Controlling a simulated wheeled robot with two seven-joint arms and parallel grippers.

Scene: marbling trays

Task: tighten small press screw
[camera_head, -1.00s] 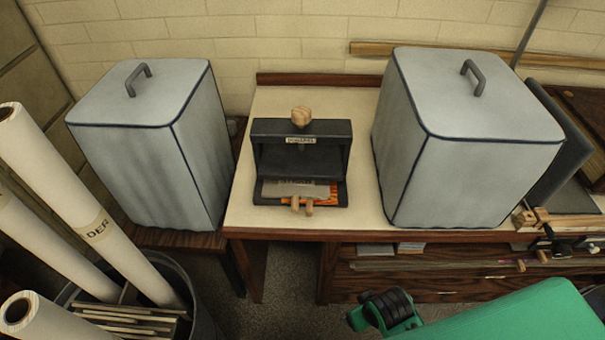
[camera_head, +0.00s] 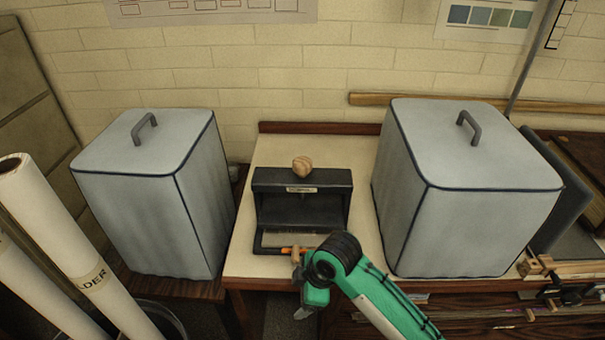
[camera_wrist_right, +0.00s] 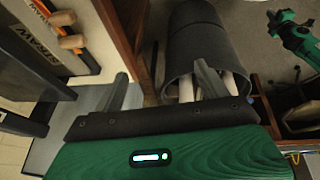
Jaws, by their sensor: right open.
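The small press (camera_head: 301,180) is a dark box-like frame with a label, standing on the cream tabletop. A round wooden knob (camera_head: 302,166) sits on top of its upper bar. An orange-edged item with wooden pegs (camera_head: 296,254) is at its front edge; the pegs also show in the right wrist view (camera_wrist_right: 72,42). My right gripper (camera_head: 308,305) is at the table's front edge, in front of the press and below it. In the right wrist view the two fingers (camera_wrist_right: 163,84) are apart with nothing held between them. My left gripper is not seen.
Grey covered boxes stand left (camera_head: 150,200) and right (camera_head: 465,190) of the press, leaving a narrow strip of table (camera_head: 365,215). White paper rolls (camera_head: 60,260) stand at lower left. A dark bin (camera_wrist_right: 205,45) shows beyond the fingers in the wrist view.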

